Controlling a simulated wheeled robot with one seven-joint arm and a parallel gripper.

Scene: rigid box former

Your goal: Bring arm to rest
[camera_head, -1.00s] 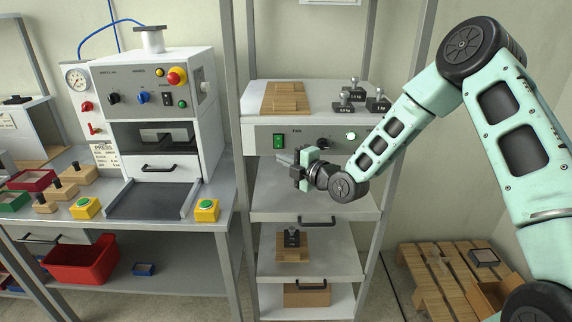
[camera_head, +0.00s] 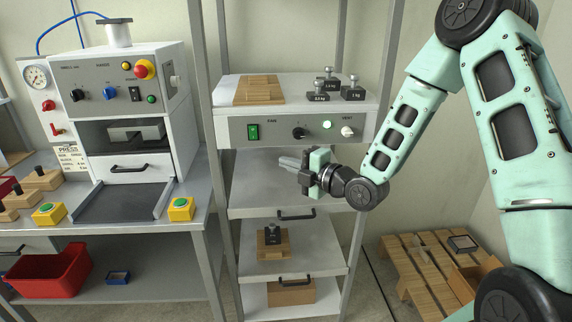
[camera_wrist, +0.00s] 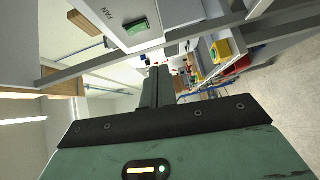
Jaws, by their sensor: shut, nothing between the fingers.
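My gripper (camera_head: 291,163) is shut and empty in the head view. It hangs in front of the rack, just below the control panel with the green switch, its fingers pointing left. My mint-green arm comes down to it from the right. In the wrist view the closed dark fingers (camera_wrist: 156,88) point away, with the rack's panel above them. No object is in contact with the fingers as far as I can see.
The rack (camera_head: 230,130) holds a wooden board (camera_head: 259,91) and several weights (camera_head: 328,85) on top. A lower shelf bears a wooden block with a weight (camera_head: 272,240). The press (camera_head: 125,120) stands left; a pallet (camera_head: 425,270) lies at right.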

